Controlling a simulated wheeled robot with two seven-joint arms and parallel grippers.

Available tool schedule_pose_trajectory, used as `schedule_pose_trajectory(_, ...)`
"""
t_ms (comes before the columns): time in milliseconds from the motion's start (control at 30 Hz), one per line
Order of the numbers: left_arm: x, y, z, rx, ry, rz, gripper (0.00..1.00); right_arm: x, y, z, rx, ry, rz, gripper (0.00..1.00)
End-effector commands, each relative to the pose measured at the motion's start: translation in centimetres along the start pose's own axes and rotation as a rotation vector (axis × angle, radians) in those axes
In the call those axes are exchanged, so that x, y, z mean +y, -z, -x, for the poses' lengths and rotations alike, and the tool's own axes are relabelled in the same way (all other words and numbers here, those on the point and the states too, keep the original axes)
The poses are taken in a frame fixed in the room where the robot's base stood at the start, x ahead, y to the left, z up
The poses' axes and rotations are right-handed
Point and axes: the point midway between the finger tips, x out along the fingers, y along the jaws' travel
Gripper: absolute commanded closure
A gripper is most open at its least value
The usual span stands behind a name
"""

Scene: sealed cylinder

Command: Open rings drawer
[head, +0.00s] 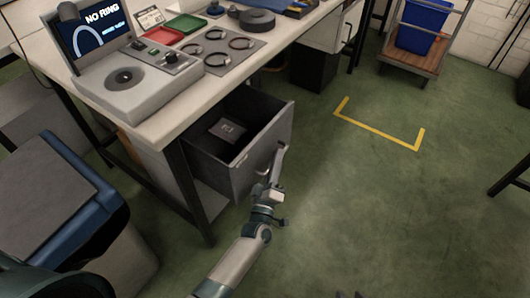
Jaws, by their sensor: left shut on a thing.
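The drawer (232,172) under the workbench is pulled out, with its dark inside showing. A small grey box with a marking (228,130) lies in it. A pale upright handle (280,158) is on the drawer's front. My left gripper (271,186) is at the handle and shut on it; the fingertips are small and partly hidden against the drawer front. Only small dark tips, perhaps of my right gripper, show at the bottom edge, too little to tell their state.
The workbench (190,98) carries a device (130,75) with a screen reading "NO RING", a green tray (187,23), a red tray (164,36) and several dark rings. A blue-rimmed bin (100,215) stands at left. Floor right of the drawer is clear, with yellow tape (375,133).

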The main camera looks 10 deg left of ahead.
Motion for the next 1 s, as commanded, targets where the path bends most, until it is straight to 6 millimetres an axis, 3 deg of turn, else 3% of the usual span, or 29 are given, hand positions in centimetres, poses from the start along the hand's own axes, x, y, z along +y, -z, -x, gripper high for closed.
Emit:
schedule_pose_trajectory(100,1.3,-1.9,0.9,-0.002,0.003,0.004,1.0,-0.1,-0.2,0.1,-0.011,0.001,-0.004,0.69)
schedule_pose_trajectory(300,2.6,-3.8,1.6,0.0,0.002,0.002,1.0,-0.5,-0.1,0.1,-0.014,0.004,-0.013,0.69)
schedule_pose_trajectory(800,3.0,-4.4,1.9,-0.001,0.001,0.0,1.0,-0.2,-0.4,0.1,-0.019,0.001,-0.008,0.69)
schedule_pose_trajectory(833,3.0,-4.4,1.9,0.0,0.001,0.0,0.84,-0.2,-0.4,0.1,-0.019,0.001,-0.007,0.69)
schedule_pose_trajectory(1000,3.0,-4.4,1.9,0.0,0.001,0.0,0.83,-0.1,-0.4,0.1,-0.02,0.0,-0.006,0.69)
